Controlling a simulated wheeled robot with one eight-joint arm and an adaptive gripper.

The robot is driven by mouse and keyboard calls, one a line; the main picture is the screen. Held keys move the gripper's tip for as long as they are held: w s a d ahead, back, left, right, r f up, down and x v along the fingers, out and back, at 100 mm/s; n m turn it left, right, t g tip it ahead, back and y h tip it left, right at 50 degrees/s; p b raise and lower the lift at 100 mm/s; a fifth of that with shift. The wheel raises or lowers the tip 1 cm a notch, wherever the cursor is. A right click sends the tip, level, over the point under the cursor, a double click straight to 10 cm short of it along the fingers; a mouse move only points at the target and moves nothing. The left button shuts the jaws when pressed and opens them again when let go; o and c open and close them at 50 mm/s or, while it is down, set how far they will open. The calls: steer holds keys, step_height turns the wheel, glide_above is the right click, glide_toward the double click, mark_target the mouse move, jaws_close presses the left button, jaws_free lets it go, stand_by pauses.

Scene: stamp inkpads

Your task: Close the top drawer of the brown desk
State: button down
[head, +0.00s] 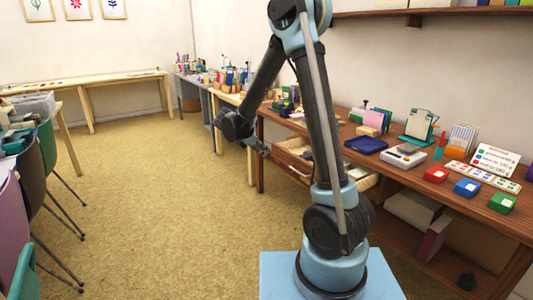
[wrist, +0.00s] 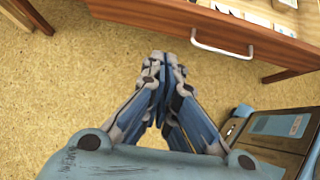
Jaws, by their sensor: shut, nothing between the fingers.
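The brown desk (head: 410,168) runs along the right wall in the head view. Its top drawer (head: 284,158) stands pulled out, with small items inside; my arm hides part of it. In the wrist view the drawer's brown front (wrist: 150,12) crosses the top, with a pale bar handle (wrist: 222,48) on it and items behind its edge. My gripper (head: 263,151) is shut and empty, just left of the open drawer in the head view. In the wrist view my gripper's fingers (wrist: 160,62) are together, below and left of the handle, apart from it.
Stamps, inkpads and a blue pad (head: 365,144) lie on the desk top. Boxes (head: 413,208) sit on its lower shelf. Chairs (head: 30,180) stand at the left. The yellowish floor (head: 160,210) between is clear.

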glide_toward(286, 161)
step_height(286, 161, down, 3)
steer(key=shift+w+d, duration=0.35)
steer(key=shift+d, duration=0.35)
steer(key=shift+w+d, duration=0.35)
steer(key=shift+d, duration=0.4)
